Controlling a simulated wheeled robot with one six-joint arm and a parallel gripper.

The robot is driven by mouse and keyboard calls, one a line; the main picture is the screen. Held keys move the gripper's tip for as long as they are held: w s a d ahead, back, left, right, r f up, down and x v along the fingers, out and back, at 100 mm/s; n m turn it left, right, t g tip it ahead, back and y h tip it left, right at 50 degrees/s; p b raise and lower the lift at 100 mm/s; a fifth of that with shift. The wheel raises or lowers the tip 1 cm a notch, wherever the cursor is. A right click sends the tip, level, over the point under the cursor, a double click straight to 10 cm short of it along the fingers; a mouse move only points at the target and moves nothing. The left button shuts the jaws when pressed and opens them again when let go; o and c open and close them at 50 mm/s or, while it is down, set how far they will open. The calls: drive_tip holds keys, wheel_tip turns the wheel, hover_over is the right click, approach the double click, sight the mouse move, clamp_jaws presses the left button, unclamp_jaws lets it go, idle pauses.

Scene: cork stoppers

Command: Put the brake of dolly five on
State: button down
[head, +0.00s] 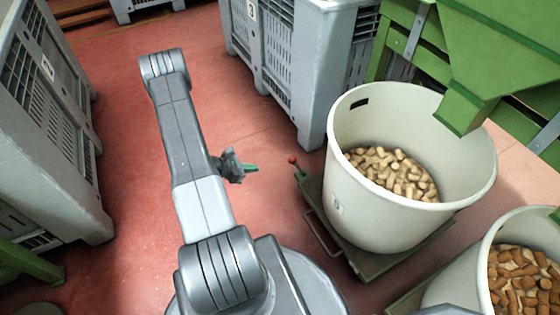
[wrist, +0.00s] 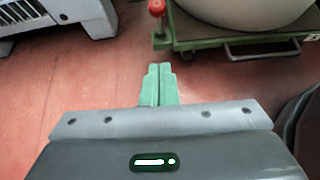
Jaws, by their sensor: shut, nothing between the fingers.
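A green dolly (head: 319,212) stands on the floor under a white tub (head: 350,190) of pale corks; its edge also shows at the top right of the wrist view (wrist: 235,44). A lever with a red knob (head: 293,159) rises at its near left corner, and the knob shows in the wrist view (wrist: 157,7). The small label on the tub is too small to read. My gripper (head: 252,168), with green fingers, is shut and empty, left of the red knob and apart from it. In the wrist view my gripper (wrist: 159,70) points toward that corner.
A second tub (head: 455,285) with browner corks stands at the lower right. Grey crates stand at the left (head: 45,150) and behind, one marked 3 (head: 275,50). A green chute (head: 470,100) overhangs the first tub. Red floor (head: 130,190) around my arm is clear.

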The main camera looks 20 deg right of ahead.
drive_tip(key=d+r+b+x, duration=0.1)
drive_tip(key=b+x, duration=0.3)
drive_tip(key=x, duration=0.8)
drive_tip(key=shift+d+r, duration=0.5)
drive_tip(key=shift+d, duration=0.05)
drive_tip(key=shift+d, duration=0.1)
